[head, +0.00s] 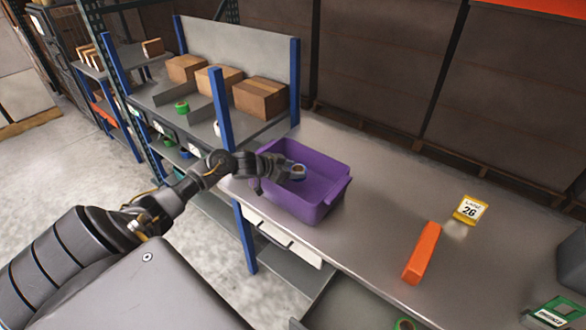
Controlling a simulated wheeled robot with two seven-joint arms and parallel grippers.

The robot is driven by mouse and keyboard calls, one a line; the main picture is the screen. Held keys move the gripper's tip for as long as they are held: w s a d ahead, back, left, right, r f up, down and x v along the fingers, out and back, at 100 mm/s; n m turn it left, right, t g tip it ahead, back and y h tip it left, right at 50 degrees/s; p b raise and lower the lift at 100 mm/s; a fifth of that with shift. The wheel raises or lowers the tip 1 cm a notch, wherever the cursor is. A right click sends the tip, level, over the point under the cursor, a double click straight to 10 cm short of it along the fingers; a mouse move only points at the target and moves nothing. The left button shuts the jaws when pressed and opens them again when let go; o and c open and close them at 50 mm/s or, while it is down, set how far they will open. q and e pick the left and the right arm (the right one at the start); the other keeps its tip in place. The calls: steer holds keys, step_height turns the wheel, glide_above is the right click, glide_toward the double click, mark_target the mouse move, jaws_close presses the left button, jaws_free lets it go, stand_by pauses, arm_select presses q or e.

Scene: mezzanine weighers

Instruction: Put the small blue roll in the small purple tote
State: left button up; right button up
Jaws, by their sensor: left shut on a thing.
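The small purple tote (318,204) stands upright on the grey metal worktop, near the blue post. My left gripper (294,172) reaches in from the left over the tote's near left wall and is shut on the small blue roll (300,170). The roll shows as a blue ring with a pale inside, within the tote's outline. I cannot tell whether it touches the tote's floor. My right gripper is not in view.
An orange bar (422,252) and a yellow sign marked 26 (469,210) are on the worktop (375,200) to the right. Cardboard boxes (260,97) and a green roll (182,107) sit on the shelf behind. The worktop between tote and orange bar is clear.

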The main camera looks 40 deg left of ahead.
arm_select(q)
steer(key=shift+f, duration=0.25)
steer(key=o, duration=1)
steer(key=shift+r, duration=0.35)
steer(key=v, duration=1.2)
steer(key=shift+r, duration=0.25)
